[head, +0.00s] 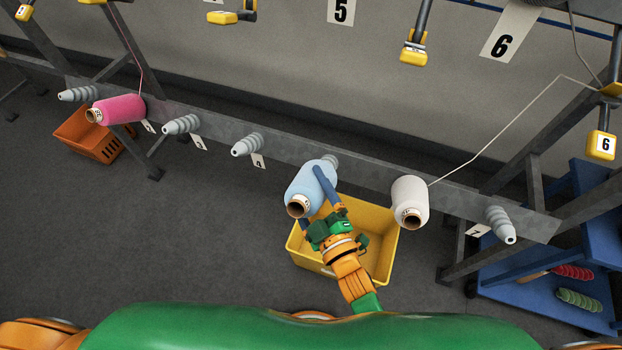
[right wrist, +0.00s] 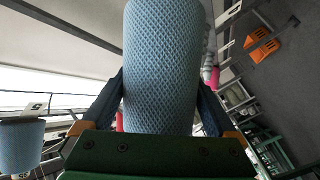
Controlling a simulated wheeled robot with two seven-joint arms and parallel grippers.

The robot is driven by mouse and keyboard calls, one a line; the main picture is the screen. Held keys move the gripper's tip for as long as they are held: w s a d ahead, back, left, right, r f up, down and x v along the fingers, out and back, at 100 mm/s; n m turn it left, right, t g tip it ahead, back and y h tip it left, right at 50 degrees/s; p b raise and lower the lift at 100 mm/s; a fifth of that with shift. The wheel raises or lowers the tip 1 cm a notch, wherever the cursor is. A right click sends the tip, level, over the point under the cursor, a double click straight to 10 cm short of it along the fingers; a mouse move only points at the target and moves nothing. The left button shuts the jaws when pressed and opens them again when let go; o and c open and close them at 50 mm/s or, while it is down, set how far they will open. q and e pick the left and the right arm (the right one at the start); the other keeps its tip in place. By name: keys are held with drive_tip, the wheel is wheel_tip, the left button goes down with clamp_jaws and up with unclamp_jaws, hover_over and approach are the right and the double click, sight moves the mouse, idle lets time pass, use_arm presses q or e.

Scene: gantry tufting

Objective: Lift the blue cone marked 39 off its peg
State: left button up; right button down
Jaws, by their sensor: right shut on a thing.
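The light blue cone (head: 306,186) is in the middle of the head view, its open brown core end facing me at lower left. My right gripper (head: 313,196) is shut on it, with one dark blue finger lying along its right side. The right wrist view shows the cone (right wrist: 163,65) upright between both fingers. The grey ridged tip of a peg (head: 331,160) shows behind the cone's upper right end. I cannot tell whether the cone is still around the peg. No number is readable on the cone. My left gripper is out of view.
A yellow bin (head: 379,262) stands below the cone. A white cone (head: 410,198) with a thread is to the right, a pink cone (head: 118,109) to the left. Bare grey pegs (head: 248,145) stick out of the rail. A blue shelf (head: 545,285) stands at the right.

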sight(300, 206)
drive_tip(key=shift+s+a+r+p, duration=0.3)
drive_tip(key=shift+s+r+p, duration=0.4)
drive_tip(key=shift+s, duration=0.15)
drive_tip(key=shift+s+a+r+p, duration=0.25)
drive_tip(key=shift+s+r+p, duration=0.35)
drive_tip(key=shift+s, duration=0.25)
drive_tip(key=shift+s+a+r, duration=0.1)
drive_tip(key=shift+s+r, duration=0.05)
drive_tip(key=shift+s, duration=0.05)
